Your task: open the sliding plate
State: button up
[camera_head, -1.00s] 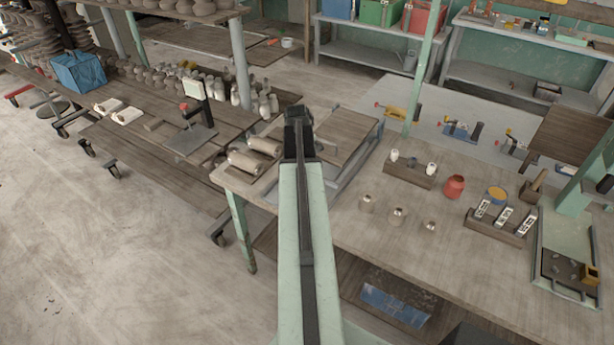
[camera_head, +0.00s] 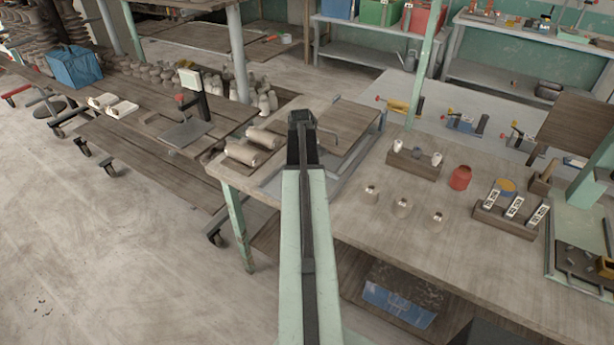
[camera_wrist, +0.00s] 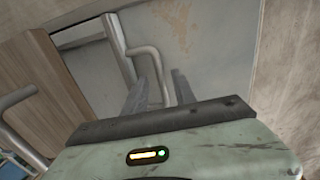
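The sliding plate (camera_head: 348,128) is a brown wooden panel over the back right part of a grey metal frame (camera_head: 352,172) on the workbench. It also shows at the left of the wrist view (camera_wrist: 42,95). My gripper (camera_head: 301,120) is over the frame, left of the plate. In the wrist view its two fingers (camera_wrist: 161,92) stand apart. A bent grey metal handle (camera_wrist: 147,55) runs down between or just beyond them; contact cannot be told. Another bent rod (camera_wrist: 18,98) is at the left edge. My arm hides part of the frame.
Two clay rolls (camera_head: 252,146) lie left of the frame. A wooden block with white knobs (camera_head: 414,163), a red jar (camera_head: 460,178) and several small pots (camera_head: 402,207) stand to the right. A green post (camera_head: 424,62) rises behind the bench.

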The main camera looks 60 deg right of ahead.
grip_shut()
dwell(1.3)
